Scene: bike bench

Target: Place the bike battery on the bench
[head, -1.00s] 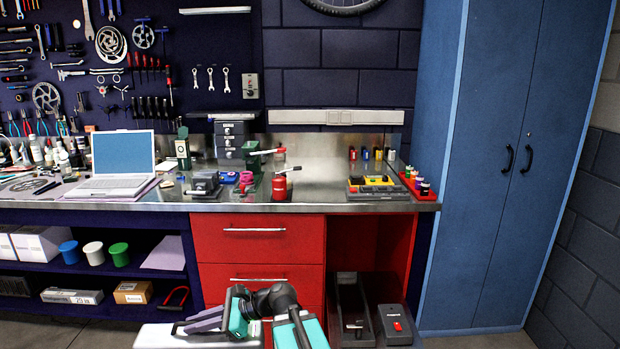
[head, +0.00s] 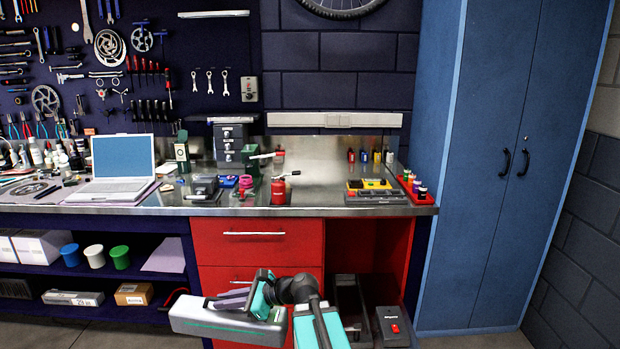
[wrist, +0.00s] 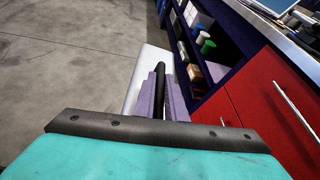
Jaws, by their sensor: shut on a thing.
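The bike battery (head: 228,324) is a long white-grey case with a green stripe, at the bottom of the head view. My gripper (head: 232,301) is shut on it and holds it in the air in front of the red drawers, below the bench top. In the wrist view the gripper's purple fingers (wrist: 165,93) close around a dark bar, with the white battery (wrist: 150,65) beyond them. The bench (head: 318,208) has a metal top and stands behind and above the battery.
Bare metal shows between the can and the device. Red drawers (head: 256,243) front the bench; a blue cabinet (head: 500,170) stands at right.

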